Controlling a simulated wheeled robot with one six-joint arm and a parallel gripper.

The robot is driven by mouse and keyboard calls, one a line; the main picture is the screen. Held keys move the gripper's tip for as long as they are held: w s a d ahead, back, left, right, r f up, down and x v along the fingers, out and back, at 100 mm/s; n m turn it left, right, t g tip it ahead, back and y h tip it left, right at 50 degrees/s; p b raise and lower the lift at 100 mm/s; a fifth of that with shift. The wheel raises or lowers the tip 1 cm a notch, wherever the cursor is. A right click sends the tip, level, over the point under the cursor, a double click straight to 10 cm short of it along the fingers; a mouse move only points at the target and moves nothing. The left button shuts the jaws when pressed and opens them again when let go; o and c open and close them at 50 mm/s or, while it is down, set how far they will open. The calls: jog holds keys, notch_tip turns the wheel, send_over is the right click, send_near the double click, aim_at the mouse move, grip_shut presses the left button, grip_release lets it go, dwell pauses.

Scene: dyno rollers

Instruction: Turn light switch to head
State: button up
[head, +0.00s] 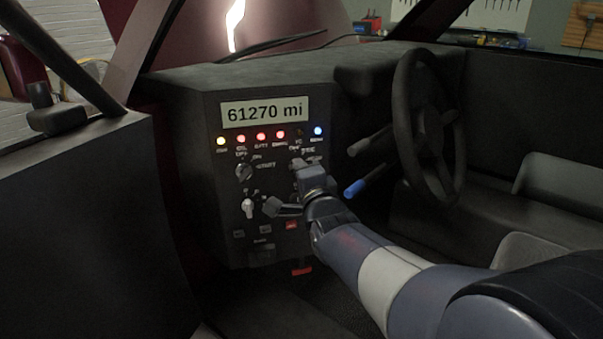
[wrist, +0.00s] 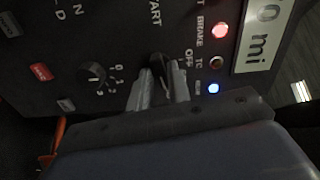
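My gripper (wrist: 163,80) is at the dashboard control panel. Its two grey fingers are spread apart, one on each side of a small dark knob (wrist: 159,63) close to an "OFF" label. I cannot tell whether they touch it. In the head view my gripper (head: 285,186) covers the right part of the panel (head: 215,190). The light switch is mostly hidden there behind the gripper, below small labels. The knob's exact setting cannot be read in either view.
An ignition dial (head: 243,172) and a pale-handled knob (head: 248,208) sit left of my gripper. Indicator lamps (head: 261,136) and a mileage display (head: 264,112) are above. A blue-tipped stalk (head: 355,188) and the steering wheel (head: 430,130) are close on the right.

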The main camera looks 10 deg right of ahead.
jog(key=shift+o, duration=1.4)
jog(key=s+p, duration=0.2)
jog(key=s, duration=0.9)
jog(key=shift+w+d, duration=0.1)
jog(key=shift+w, duration=0.05)
jog(key=w+b, duration=0.2)
jog(key=w, duration=0.8)
jog(key=shift+w, duration=0.35)
jog(key=shift+s, duration=0.1)
